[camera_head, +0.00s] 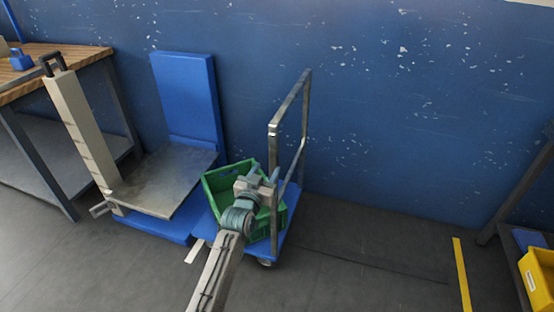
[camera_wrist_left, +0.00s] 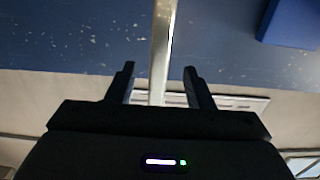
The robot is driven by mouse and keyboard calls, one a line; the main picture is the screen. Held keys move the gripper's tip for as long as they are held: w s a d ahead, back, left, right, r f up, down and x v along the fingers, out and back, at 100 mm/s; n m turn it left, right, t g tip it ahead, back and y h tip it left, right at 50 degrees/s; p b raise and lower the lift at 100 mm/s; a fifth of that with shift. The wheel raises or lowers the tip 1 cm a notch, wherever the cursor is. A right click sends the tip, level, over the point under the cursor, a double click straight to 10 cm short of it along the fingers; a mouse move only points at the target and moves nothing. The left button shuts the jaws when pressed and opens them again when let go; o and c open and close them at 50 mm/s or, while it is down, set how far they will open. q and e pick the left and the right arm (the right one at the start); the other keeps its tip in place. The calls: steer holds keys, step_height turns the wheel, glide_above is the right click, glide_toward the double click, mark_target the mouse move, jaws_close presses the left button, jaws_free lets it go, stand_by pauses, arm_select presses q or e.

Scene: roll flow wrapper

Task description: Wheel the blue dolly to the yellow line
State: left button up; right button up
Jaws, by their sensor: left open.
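The blue dolly (camera_head: 287,238) stands on the floor in the middle of the head view, with its upright metal handle frame (camera_head: 290,102) on its right side. A green crate (camera_head: 218,187) sits on its deck. The yellow line (camera_head: 462,275) is on the floor to the right, well apart from the dolly. My left gripper (camera_head: 266,174) is at the near upright of the handle, in front of the crate. In the left wrist view its fingers (camera_wrist_left: 160,70) are open, with a metal bar (camera_wrist_left: 163,40) showing between them; contact cannot be told. My arm hides part of the crate and deck.
A blue and grey lift platform (camera_head: 165,180) stands close left of the dolly. A workbench (camera_head: 50,58) is at the far left. A yellow bin (camera_head: 540,280) sits on a rack at the right edge. The floor between dolly and line is clear; a blue wall (camera_head: 400,130) runs behind.

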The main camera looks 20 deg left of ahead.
mark_target(275, 154)
arm_select(q)
steer(key=w, duration=0.9)
steer(key=shift+w+d, duration=0.15)
steer(key=shift+w, duration=0.05)
jaws_close()
